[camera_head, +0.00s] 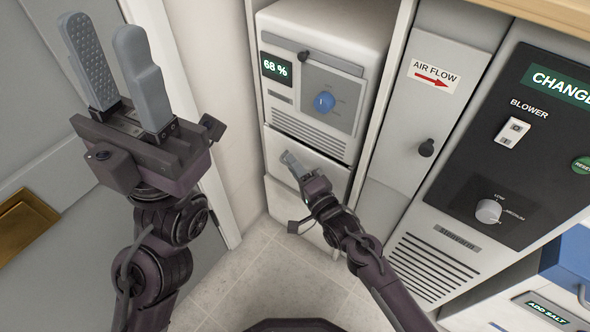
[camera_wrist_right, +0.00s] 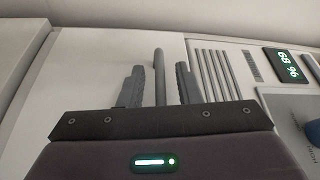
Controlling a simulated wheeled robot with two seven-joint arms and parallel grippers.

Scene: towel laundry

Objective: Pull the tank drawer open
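The white appliance (camera_head: 325,35) stands at the back centre, with a green 68 % display and a blue knob. Below its vent slots is the drawer front (camera_head: 325,168), which looks closed. My right gripper (camera_head: 290,160) is at this front and covers part of it. In the right wrist view, a grey bar handle (camera_wrist_right: 160,75) runs between the two fingers of my right gripper (camera_wrist_right: 159,80). A gap shows on each side of the bar, so the fingers are open around it. My left gripper (camera_head: 103,30) is raised at the left, empty, its fingers apart.
A panel with an AIR FLOW label (camera_head: 435,73) and a black-faced blower unit (camera_head: 500,140) stand to the right. A blue and white unit (camera_head: 560,265) is at the lower right. A grey door (camera_head: 50,130) is at the left. The tiled floor (camera_head: 270,285) before the appliance is clear.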

